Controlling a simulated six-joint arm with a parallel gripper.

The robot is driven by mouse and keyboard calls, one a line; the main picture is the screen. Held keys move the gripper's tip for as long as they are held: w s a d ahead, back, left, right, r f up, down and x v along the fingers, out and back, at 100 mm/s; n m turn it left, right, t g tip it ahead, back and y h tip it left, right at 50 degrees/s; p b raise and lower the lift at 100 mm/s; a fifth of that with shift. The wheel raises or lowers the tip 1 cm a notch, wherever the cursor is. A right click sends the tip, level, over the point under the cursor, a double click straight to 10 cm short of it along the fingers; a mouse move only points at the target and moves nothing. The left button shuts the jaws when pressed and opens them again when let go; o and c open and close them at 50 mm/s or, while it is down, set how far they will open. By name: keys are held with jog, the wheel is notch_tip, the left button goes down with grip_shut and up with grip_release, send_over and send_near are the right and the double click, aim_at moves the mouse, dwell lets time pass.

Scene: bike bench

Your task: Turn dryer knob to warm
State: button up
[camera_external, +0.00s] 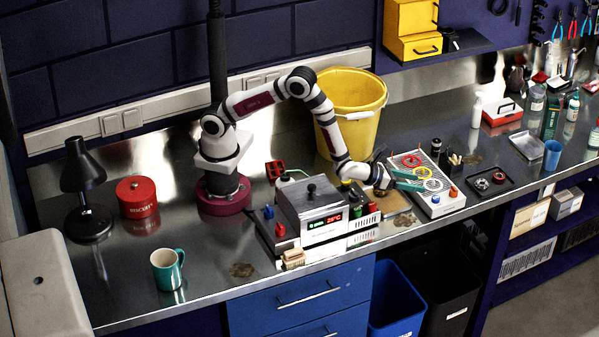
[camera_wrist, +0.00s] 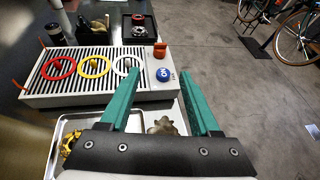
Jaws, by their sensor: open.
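The dryer appears to be the white slatted box (camera_external: 432,205), with red, yellow and white rings on top. In the wrist view the box (camera_wrist: 90,97) lies ahead of my gripper. At its right end are a round blue knob (camera_wrist: 163,75) with a white mark and an orange knob (camera_wrist: 160,50) behind it. I cannot read any setting marks. My gripper (camera_wrist: 160,84) is open and empty, its green fingers pointing toward the blue knob, one on each side of it in the picture. I cannot tell whether they touch it. The gripper (camera_external: 408,180) hides part of the box in the external view.
A grey heated unit (camera_external: 310,205) with a lit display stands left of my gripper. A black tray (camera_external: 489,181) sits right of the slatted box. A yellow bucket (camera_external: 350,105) stands behind.

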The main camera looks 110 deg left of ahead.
aim_at(453, 190)
jog(key=x, duration=1.3)
jog(key=shift+w+a+f, duration=0.2)
jog(key=shift+a+f, duration=0.05)
grip_shut()
